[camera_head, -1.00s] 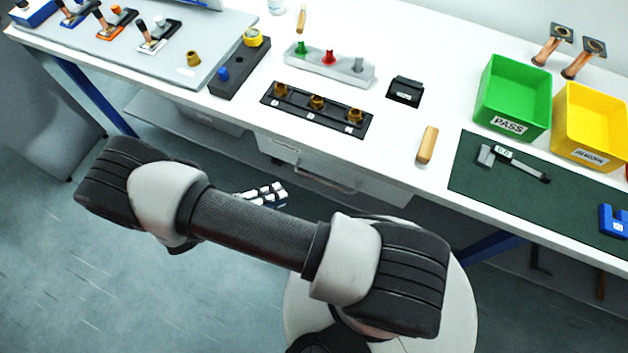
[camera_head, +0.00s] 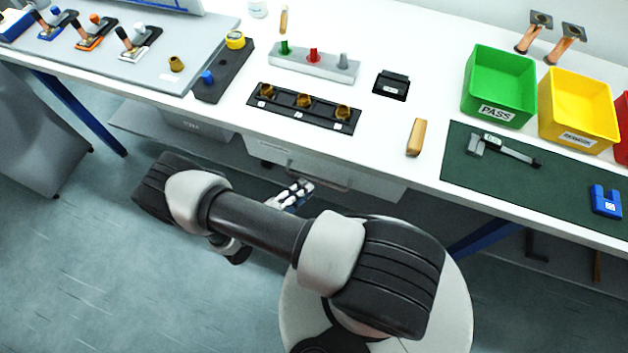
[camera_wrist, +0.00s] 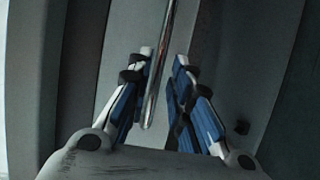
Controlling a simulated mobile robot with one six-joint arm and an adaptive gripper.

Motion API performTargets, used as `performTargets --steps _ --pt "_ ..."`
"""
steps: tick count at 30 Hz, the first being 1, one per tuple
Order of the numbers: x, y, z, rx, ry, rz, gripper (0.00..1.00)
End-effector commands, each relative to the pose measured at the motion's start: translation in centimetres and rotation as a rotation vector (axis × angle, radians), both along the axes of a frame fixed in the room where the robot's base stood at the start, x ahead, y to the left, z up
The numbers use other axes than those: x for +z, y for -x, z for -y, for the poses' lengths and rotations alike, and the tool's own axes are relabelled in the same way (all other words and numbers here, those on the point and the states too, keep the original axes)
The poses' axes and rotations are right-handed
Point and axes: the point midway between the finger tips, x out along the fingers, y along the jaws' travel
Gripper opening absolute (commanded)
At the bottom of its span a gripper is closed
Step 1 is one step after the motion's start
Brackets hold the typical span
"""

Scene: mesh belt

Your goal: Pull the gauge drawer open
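The drawer (camera_head: 371,179) is a pale front under the bench top, with a label too small to read. Its bar handle (camera_head: 325,184) runs along the front, and the drawer looks closed. My gripper (camera_head: 294,194) is by the left part of the handle, partly hidden behind my own arm. In the wrist view, the shiny handle bar (camera_wrist: 164,62) runs between the two blue-padded fingers of my gripper (camera_wrist: 160,82). The fingers are apart, with a gap visible beside the bar. I cannot tell whether either pad touches it.
Another drawer front (camera_head: 195,124) is further left under the bench. On the bench top are a black socket strip (camera_head: 275,108), a wooden block (camera_head: 416,137), a green bin (camera_head: 499,88), a yellow bin (camera_head: 578,105) and a green mat (camera_head: 480,180). The floor (camera_head: 70,270) at left is clear.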

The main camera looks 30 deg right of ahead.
Motion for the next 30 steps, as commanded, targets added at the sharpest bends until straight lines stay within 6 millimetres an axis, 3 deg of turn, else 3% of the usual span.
performTargets --steps 3,10,21,30 --pt "-0.5 -0.5 2.3 -0.006 0.002 -0.001 0.20" --pt "-1.0 -1.3 4.9 -0.003 0.001 -0.001 0.20" --pt "-1.0 -1.5 5.4 0.000 0.000 0.000 0.20" --pt "-1.0 -1.5 5.4 0.000 0.000 -0.001 0.00"
